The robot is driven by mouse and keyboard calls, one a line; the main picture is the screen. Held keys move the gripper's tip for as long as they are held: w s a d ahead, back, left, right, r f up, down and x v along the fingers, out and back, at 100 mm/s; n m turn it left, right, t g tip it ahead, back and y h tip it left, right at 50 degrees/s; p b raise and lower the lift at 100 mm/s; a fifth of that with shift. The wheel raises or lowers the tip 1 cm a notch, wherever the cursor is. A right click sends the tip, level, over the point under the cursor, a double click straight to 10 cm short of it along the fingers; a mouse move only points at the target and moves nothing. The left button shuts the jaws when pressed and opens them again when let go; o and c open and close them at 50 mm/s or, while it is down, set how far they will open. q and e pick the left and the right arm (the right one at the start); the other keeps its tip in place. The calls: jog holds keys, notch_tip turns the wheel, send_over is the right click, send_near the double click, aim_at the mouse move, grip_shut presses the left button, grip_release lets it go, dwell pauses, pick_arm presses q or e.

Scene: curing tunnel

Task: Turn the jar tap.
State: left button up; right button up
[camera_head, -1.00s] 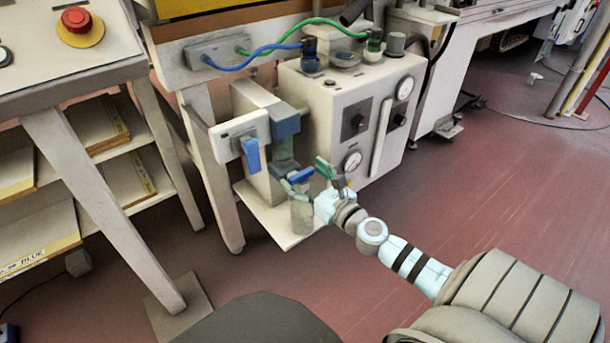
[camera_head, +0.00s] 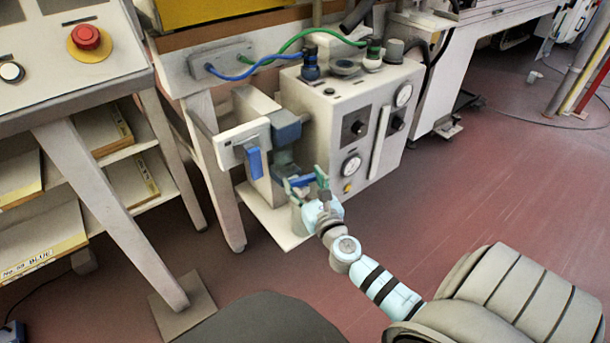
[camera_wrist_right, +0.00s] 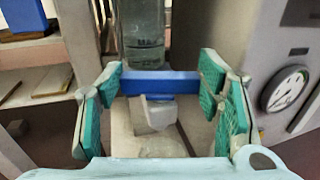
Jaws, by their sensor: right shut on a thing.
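The jar tap's blue handle (camera_head: 302,182) is a short bar low on the front of the machine. In the right wrist view the handle (camera_wrist_right: 160,83) lies crosswise, with a pale tap body under it and the clear jar (camera_wrist_right: 143,35) behind and above. My right gripper (camera_head: 307,184) is at the tap, one green-padded finger at each end of the handle. In the right wrist view my right gripper (camera_wrist_right: 160,88) is shut on the handle, spanning its length. My left gripper is not in view.
A white box with a gauge (camera_head: 351,165) and hoses stands right of the tap. A white unit with another blue lever (camera_head: 254,162) is to the left. A control desk with a red button (camera_head: 86,37) and shelves is farther left. The red floor (camera_head: 480,190) is open at right.

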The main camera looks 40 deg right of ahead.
jog(key=m+h, duration=0.1)
jog(key=m+g+h, duration=0.1)
jog(key=h, duration=0.1)
jog(key=shift+a+m+g, duration=0.2)
jog(key=shift+m+g, duration=0.1)
jog(key=shift+w+m+g+h, duration=0.15)
jog(key=shift+m+g+h, duration=0.9)
jog(key=shift+h, duration=0.75)
jog(key=o, duration=1.2)
jog(key=shift+a, duration=0.1)
jog(key=shift+c, duration=0.2)
notch_tip(320, 180, up, 10)
jog(key=shift+c, duration=0.4)
